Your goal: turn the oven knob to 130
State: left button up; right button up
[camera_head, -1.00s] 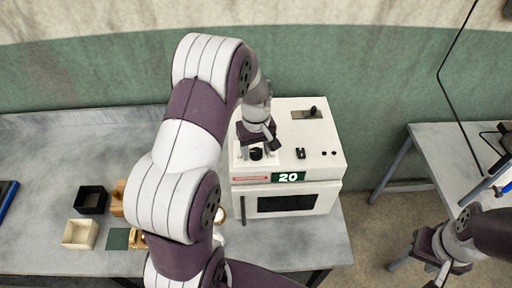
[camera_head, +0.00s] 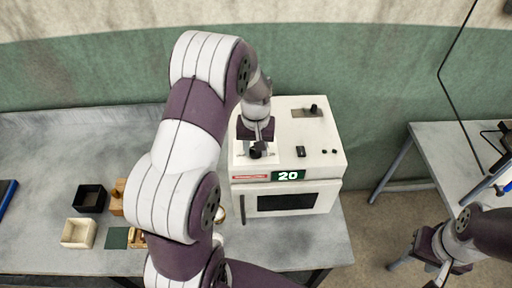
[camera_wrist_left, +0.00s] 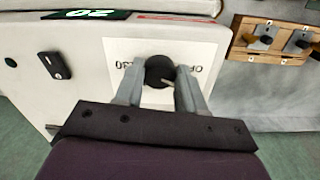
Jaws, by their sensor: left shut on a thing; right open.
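The white oven (camera_head: 328,170) stands on the grey bench. Its black round knob (camera_head: 257,151) is on the sloping top, and the green display (camera_head: 288,176) reads 20. In the left wrist view the knob (camera_wrist_left: 160,71) sits on a white dial plate (camera_wrist_left: 207,55), and a small light pointer shows on its right side. My left gripper (camera_wrist_left: 158,84) is shut on the knob, one finger at each side. The dial marks are partly hidden by the fingers. My right gripper (camera_head: 437,274) is open and empty at the lower right, away from the oven.
A black box (camera_head: 90,199), a cream box (camera_head: 79,233) and wooden blocks with brass parts are on the bench left of the oven. A second table (camera_head: 450,160) stands at the right. My left arm hides part of the bench.

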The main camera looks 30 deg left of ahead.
pick_arm(q)
jog(key=m, duration=0.3)
jog(key=shift+w+m, duration=0.1)
jog(key=shift+m, duration=0.3)
jog(key=m, duration=0.3)
jog(key=shift+a+m+b, duration=0.1)
jog(key=shift+m+b, duration=0.2)
jog(key=shift+b, duration=0.1)
jog(key=m, duration=0.3)
jog(key=shift+m, duration=0.3)
jog(key=m, duration=0.4)
jog(key=shift+w+a+r+b, duration=0.1)
jog(key=shift+a+b, duration=0.05)
jog(key=shift+b, duration=0.25)
jog(key=m, duration=0.8)
jog(key=shift+w+m, duration=0.1)
jog(key=shift+m, duration=0.2)
jog(key=m, duration=0.4)
jog(key=shift+b, duration=0.35)
jog(key=shift+w+m, duration=0.1)
jog(key=shift+m, duration=1.8)
